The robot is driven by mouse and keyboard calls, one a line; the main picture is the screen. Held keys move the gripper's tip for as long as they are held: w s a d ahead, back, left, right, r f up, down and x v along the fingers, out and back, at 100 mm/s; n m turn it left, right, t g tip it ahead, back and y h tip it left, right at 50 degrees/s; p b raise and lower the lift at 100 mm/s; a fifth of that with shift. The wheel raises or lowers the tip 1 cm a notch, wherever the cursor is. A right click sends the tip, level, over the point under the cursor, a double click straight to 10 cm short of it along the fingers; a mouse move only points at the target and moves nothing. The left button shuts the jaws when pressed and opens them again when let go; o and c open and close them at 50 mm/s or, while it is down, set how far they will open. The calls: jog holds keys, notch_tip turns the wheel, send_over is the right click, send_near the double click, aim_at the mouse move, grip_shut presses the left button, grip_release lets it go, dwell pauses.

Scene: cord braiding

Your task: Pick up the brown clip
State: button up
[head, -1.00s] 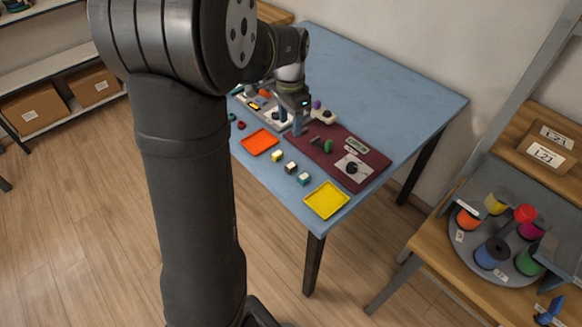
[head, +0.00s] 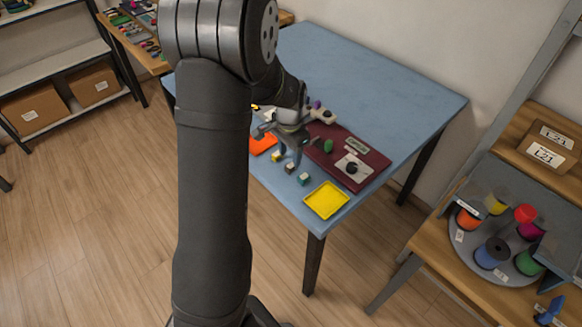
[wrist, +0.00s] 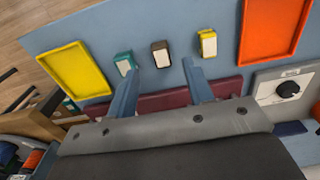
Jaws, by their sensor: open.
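The brown clip (wrist: 160,53), a small block with a pale top, lies on the blue table as the middle one of a row of clips; it also shows in the head view (head: 290,167). A yellow clip (wrist: 207,42) and a teal clip (wrist: 125,63) flank it. My gripper (wrist: 160,70) is open, its two blue fingers apart and empty. In the wrist view the brown clip appears just beyond and between the fingertips. In the head view my gripper (head: 290,158) hangs over the row; I cannot tell the exact height.
A yellow tray (head: 326,200) lies near the table corner, and an orange tray (head: 263,144) is on the other side of the row. A maroon board (head: 372,176) with fittings lies behind the clips. The back of the blue table (head: 370,85) is clear.

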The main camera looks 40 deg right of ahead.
aim_at(289, 167)
notch_tip(289, 167, down, 5)
jog(key=shift+f, duration=0.1)
grip_shut()
dwell(0.3)
